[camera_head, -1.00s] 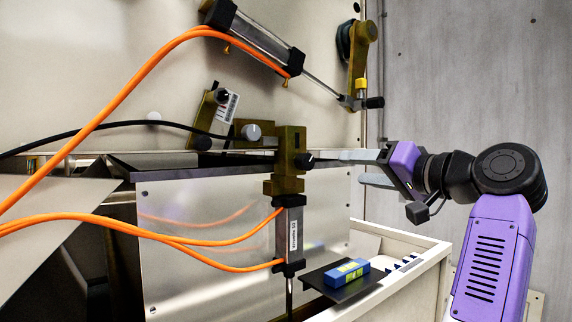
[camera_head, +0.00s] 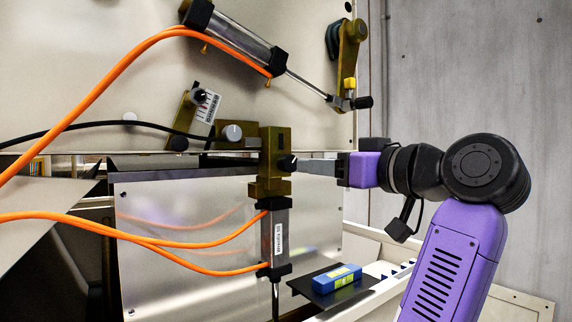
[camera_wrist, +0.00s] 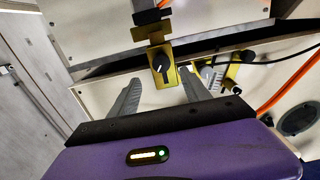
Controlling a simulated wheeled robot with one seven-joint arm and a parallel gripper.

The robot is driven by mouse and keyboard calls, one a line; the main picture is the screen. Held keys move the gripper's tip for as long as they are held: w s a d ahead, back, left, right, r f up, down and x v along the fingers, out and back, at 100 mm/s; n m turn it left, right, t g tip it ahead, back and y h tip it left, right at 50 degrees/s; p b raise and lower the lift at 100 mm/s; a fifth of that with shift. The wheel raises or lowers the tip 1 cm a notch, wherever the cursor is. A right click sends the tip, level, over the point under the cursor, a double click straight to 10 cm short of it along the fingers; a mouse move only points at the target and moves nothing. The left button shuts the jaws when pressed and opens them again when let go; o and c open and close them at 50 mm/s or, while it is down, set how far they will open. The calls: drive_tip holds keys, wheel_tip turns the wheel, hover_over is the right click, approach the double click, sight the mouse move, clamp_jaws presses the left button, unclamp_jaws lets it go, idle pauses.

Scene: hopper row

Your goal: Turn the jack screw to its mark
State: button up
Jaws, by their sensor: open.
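A black knob (camera_head: 287,163), which I take for the jack screw, sits on the right face of a brass block (camera_head: 270,150) above an upright cylinder. In the wrist view the knob (camera_wrist: 160,62) carries a pale pointer line and sits on a brass plate. I cannot make out a mark beside it. My gripper (camera_head: 306,167) is open, its fingers pointing left at the knob. In the wrist view the open fingers (camera_wrist: 162,88) lie either side of the knob's line, with the knob a little beyond the tips. I see no grip on it.
A grey knob (camera_head: 233,132) on a brass bracket is close by; in the wrist view it sits near the right finger. Orange hoses (camera_head: 150,240) run left. A blue block (camera_head: 337,277) lies on a black plate below. An upper cylinder (camera_head: 235,40) slants overhead.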

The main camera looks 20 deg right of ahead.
sight(292, 163)
drive_tip(key=p+x, duration=0.2)
drive_tip(key=x, duration=0.6)
drive_tip(key=shift+s+a+p, duration=0.1)
drive_tip(key=shift+p, duration=0.2)
clamp_jaws()
drive_tip(key=shift+m, duration=1.2)
unclamp_jaws()
